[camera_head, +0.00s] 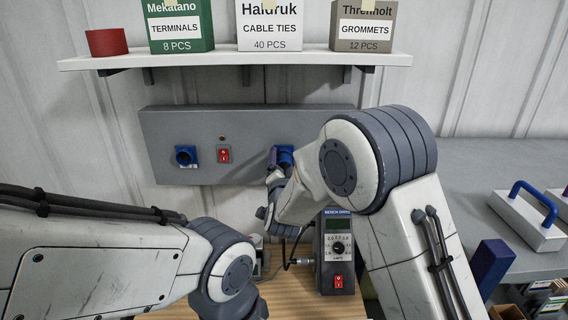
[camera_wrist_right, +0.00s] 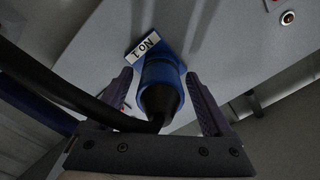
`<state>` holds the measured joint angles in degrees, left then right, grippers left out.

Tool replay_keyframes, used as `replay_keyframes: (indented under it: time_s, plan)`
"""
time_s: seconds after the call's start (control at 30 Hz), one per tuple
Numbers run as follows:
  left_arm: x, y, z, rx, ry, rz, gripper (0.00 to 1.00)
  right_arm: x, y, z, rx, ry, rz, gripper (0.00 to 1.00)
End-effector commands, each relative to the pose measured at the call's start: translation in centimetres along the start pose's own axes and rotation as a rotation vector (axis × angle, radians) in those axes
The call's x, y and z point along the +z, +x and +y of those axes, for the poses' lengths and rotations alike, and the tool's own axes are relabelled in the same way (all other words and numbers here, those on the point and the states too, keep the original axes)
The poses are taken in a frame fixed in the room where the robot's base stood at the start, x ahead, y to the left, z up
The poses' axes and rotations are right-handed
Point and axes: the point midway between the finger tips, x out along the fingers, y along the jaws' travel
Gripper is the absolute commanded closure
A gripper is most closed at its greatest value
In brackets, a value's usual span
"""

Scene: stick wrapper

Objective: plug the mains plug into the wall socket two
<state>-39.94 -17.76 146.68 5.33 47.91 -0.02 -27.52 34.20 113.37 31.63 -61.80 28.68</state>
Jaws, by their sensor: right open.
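The mains plug, a black tapered body (camera_wrist_right: 157,99) with a thick black cable, shows in the right wrist view. It points into a blue socket (camera_wrist_right: 160,68) whose label seems to read NO 1, and it looks seated there. My right gripper (camera_wrist_right: 159,76) is open, with one finger on each side of the plug and socket, and gaps show. In the head view this gripper (camera_head: 274,160) is at the right-hand blue socket (camera_head: 286,152) and partly hides it. The left-hand blue socket (camera_head: 185,156) looks empty. My left gripper is out of view.
The grey wall panel (camera_head: 232,125) carries a red switch (camera_head: 224,154) between the sockets. A shelf (camera_head: 240,60) with boxes hangs above. A bench supply (camera_head: 338,250) stands below on the wooden table (camera_head: 312,305). A grey bench (camera_head: 500,180) is at right.

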Motion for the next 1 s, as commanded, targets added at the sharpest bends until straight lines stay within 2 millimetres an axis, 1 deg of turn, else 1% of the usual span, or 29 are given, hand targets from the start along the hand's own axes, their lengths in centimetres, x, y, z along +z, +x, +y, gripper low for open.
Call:
replay_keyframes:
  time_s: [0.27, 0.6, 0.87, 0.97, 1.0]
  plan:
    - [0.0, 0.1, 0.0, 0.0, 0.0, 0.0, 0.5, 0.0, -0.1, 0.0, 0.0, 0.0, 0.0, 0.15]
    - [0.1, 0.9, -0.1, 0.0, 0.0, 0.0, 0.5, 0.1, -1.0, 0.0, -0.001, -0.001, 0.0, 0.15]
    - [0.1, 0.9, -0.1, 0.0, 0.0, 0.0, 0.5, 0.0, -1.1, 0.0, 0.0, 0.0, 0.0, 0.15]
    - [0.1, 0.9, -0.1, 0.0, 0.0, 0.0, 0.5, 0.0, -1.1, 0.0, 0.0, 0.0, 0.0, 0.49]
    - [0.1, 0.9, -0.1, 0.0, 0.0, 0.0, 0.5, 0.0, -1.1, 0.0, 0.0, 0.0, 0.0, 0.65]
